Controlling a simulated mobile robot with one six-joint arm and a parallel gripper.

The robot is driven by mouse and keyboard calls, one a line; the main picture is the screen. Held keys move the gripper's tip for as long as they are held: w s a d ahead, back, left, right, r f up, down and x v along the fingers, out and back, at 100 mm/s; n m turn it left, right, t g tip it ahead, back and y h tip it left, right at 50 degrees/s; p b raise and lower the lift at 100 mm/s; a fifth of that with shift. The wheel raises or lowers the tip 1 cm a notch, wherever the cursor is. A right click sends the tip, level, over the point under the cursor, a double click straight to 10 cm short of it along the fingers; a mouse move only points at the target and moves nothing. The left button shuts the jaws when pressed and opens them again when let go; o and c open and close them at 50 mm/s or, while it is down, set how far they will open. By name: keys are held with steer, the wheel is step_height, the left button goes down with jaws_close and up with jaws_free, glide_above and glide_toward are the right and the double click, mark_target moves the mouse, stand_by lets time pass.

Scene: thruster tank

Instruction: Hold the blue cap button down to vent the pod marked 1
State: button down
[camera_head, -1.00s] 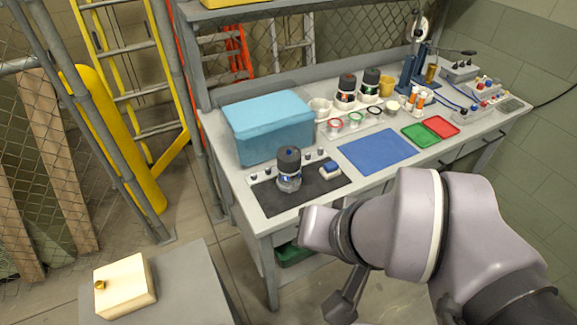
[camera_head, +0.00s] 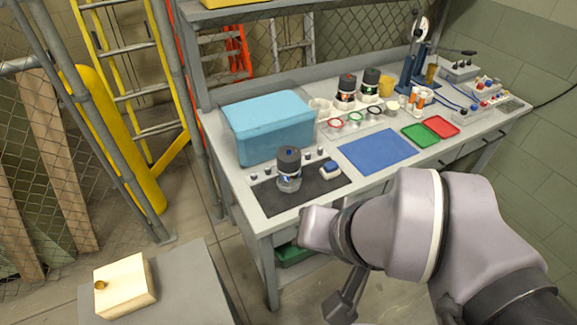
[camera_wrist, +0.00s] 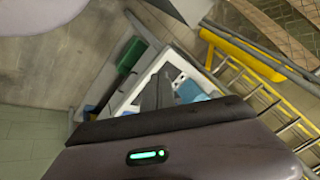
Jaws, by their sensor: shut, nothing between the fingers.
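A clear pod with a dark grey cap (camera_head: 289,161) stands upright on the black mat (camera_head: 310,196) at the bench's near left. A small blue button (camera_head: 289,153) shows on top of its cap. A blue mark is on its body, but I cannot read the number. Two more dark-capped pods stand farther back, one with a red-orange mark (camera_head: 347,86) and one with a green mark (camera_head: 370,84). My gripper (camera_head: 338,308) hangs low in front of the bench, partly behind my arm, well away from the pods. It is shut and empty; it also shows in the wrist view (camera_wrist: 162,80).
A blue box (camera_head: 268,130) stands behind the mat. A small blue-topped block (camera_head: 330,171) lies on the mat's right. A blue mat (camera_head: 377,151), green tray (camera_head: 421,134) and red tray (camera_head: 441,126) lie rightward. A grey stand (camera_head: 185,285) with a cream block (camera_head: 126,287) is at lower left.

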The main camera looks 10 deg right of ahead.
steer(key=w+d+r+n+t+h+p, duration=0.1)
steer(key=w+d+r+n+h+p, duration=0.2)
steer(key=w, duration=0.4)
steer(key=w+d+r+n+t+h+p, duration=0.1)
steer(key=w+d+r+p, duration=0.3)
steer(key=w+d, duration=0.25)
steer(key=n+y+p, duration=0.6)
steer(key=n+p, duration=0.6)
steer(key=n, duration=0.3)
glide_above(289, 152)
step_height(289, 152, down, 9)
steer(key=shift+s+d+r, duration=0.2)
steer(key=shift+d, duration=0.05)
steer(key=shift+f, duration=0.1)
step_height(289, 152, down, 8)
steer(key=b, duration=0.8)
steer(key=shift+f+b, duration=0.3)
steer(key=shift+b, duration=0.1)
